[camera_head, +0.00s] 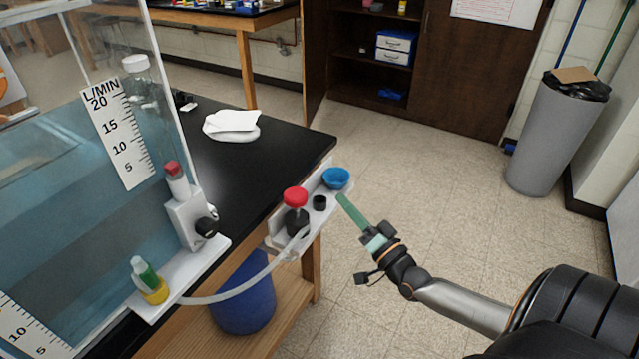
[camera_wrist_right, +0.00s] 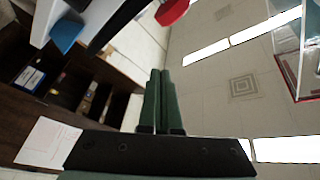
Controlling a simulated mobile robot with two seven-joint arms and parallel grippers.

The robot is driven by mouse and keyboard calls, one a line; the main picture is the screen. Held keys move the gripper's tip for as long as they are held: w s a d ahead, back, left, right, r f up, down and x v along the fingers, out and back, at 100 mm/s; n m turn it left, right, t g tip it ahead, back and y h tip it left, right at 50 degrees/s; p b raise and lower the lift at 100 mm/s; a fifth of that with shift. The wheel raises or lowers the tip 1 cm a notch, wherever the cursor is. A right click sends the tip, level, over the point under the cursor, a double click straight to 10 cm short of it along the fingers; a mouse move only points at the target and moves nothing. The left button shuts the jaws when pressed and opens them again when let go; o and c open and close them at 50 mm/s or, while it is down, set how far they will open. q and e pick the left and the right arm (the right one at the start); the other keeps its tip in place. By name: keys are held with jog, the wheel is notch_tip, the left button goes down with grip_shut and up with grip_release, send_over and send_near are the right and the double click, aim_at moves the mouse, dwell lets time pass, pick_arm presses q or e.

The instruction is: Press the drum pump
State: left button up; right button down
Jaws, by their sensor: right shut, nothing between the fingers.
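The drum pump has a red round knob (camera_head: 295,197) on a black body (camera_head: 297,222), mounted on a white shelf (camera_head: 277,240) at the bench's right end. A clear hose (camera_head: 235,292) runs from it to the left. My right gripper (camera_head: 341,198) has green fingers, is shut and empty, and is to the right of the knob, apart from it. In the right wrist view, the closed fingers (camera_wrist_right: 160,72) point up toward the red knob (camera_wrist_right: 172,12), which is cut by the top edge. My left gripper is not in view.
A blue drum (camera_head: 245,305) stands below. A clear tank (camera_head: 60,190) with a flow scale fills the left. The floor at right is clear up to a grey bin (camera_head: 553,140).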

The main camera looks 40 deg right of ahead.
aim_at(296, 198)
dwell(0.4)
jog(key=x, duration=1)
jog(key=shift+s+a+f, duration=0.15)
jog(key=shift+a+f, duration=0.55)
jog(key=shift+s+a+f, duration=0.15)
jog(key=shift+a+f, duration=0.5)
jog(key=shift+a, duration=0.05)
jog(key=shift+f, duration=0.1)
notch_tip(296, 198, down, 5)
jog(key=b, duration=0.4)
jog(key=shift+f, duration=0.1)
